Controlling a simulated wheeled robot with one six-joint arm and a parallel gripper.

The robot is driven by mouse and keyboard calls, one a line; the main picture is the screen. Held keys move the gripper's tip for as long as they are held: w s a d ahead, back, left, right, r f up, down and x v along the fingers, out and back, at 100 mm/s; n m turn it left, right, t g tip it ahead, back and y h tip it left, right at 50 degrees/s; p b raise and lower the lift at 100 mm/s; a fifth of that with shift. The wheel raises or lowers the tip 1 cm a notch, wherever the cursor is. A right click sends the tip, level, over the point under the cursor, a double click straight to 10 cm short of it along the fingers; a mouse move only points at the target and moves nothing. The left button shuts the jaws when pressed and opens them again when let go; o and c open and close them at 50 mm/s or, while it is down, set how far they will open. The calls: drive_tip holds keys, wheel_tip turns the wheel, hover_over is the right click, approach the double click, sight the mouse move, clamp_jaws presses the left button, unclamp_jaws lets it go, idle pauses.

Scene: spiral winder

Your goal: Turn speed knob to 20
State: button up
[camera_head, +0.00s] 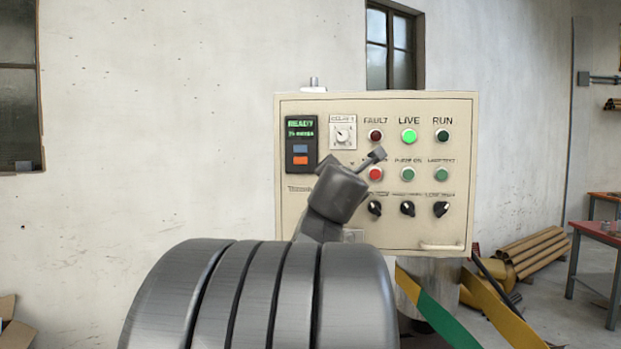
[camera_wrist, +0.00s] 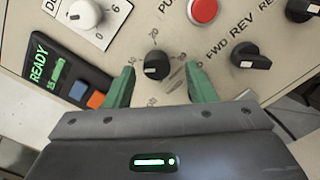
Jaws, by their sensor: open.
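In the wrist view, the speed knob (camera_wrist: 157,65) is a small black knob with a light pointer mark, on the beige panel. My gripper (camera_wrist: 160,69) is open. Its two green fingers stand to the left and right of the knob, with a gap showing on each side. In the head view, my gripper (camera_head: 350,165) is in front of the panel (camera_head: 460,224) and hides this knob.
A white delay dial (camera_head: 342,133) and a READY display (camera_head: 301,143) are at the panel's upper left. A red button (camera_head: 375,174), green buttons and several black selector knobs, one FWD/REV (camera_wrist: 244,54), are to the right. A handle (camera_head: 441,247) is at lower right.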

drive_tip(key=shift+w+d+r, duration=0.1)
drive_tip(key=shift+w+r, duration=0.05)
drive_tip(key=shift+w, duration=1.05)
drive_tip(key=c, duration=1)
drive_tip(key=shift+o, duration=0.2)
